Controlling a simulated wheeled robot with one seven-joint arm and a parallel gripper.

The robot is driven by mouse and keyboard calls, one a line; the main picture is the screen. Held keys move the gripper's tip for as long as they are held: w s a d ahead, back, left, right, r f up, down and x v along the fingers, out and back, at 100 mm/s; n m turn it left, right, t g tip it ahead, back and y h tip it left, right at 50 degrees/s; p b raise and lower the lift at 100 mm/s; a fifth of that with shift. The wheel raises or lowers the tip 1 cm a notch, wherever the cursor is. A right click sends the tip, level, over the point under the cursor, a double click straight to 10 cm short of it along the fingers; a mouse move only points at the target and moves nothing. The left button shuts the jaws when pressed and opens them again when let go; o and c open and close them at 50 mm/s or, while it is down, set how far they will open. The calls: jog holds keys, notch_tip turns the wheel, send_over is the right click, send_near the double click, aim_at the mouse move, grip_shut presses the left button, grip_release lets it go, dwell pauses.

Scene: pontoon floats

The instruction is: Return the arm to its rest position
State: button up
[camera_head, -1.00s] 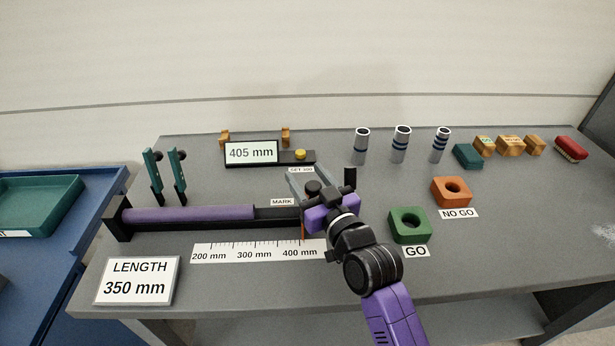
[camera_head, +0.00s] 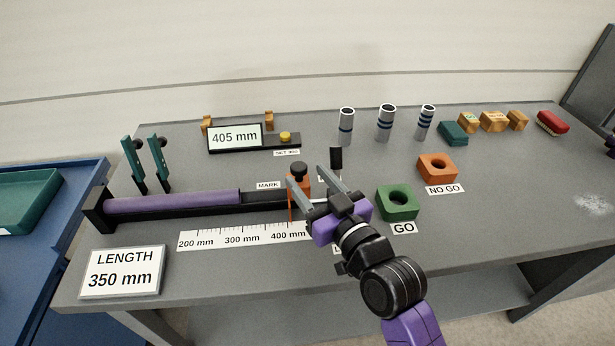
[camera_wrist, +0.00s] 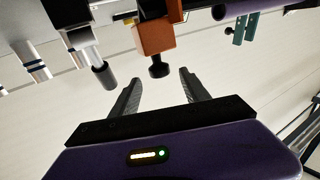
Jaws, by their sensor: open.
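My gripper (camera_head: 306,177) is open and empty, with its two grey fingers apart. In the head view it hangs over the bench's front middle, just right of an orange slider block (camera_head: 293,187) with a black knob (camera_head: 298,170). In the wrist view, the open fingers (camera_wrist: 161,77) point toward the orange block (camera_wrist: 157,38) and its knob (camera_wrist: 157,70), with a gap visible. The slider sits at the right part of a black rail holding a purple tube (camera_head: 172,201). My arm reaches in from the lower right and hides part of the scale's right end.
A green GO block (camera_head: 397,208) stands close right of my gripper, an orange NO GO block (camera_head: 437,174) behind it. Several striped tubes (camera_head: 385,127) stand upright at the back. A display (camera_head: 235,137) reads 405 mm; a card (camera_head: 122,271) reads 350 mm.

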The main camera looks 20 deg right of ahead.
dwell(0.3)
jog(key=s+f+g, duration=0.1)
jog(key=s+f, duration=0.2)
jog(key=s, duration=1.6)
jog(key=s+f+g+h, duration=0.1)
jog(key=s+f+g, duration=0.1)
jog(key=s, duration=1.7)
jog(key=shift+f+m, duration=0.4)
jog(key=shift+f, duration=0.5)
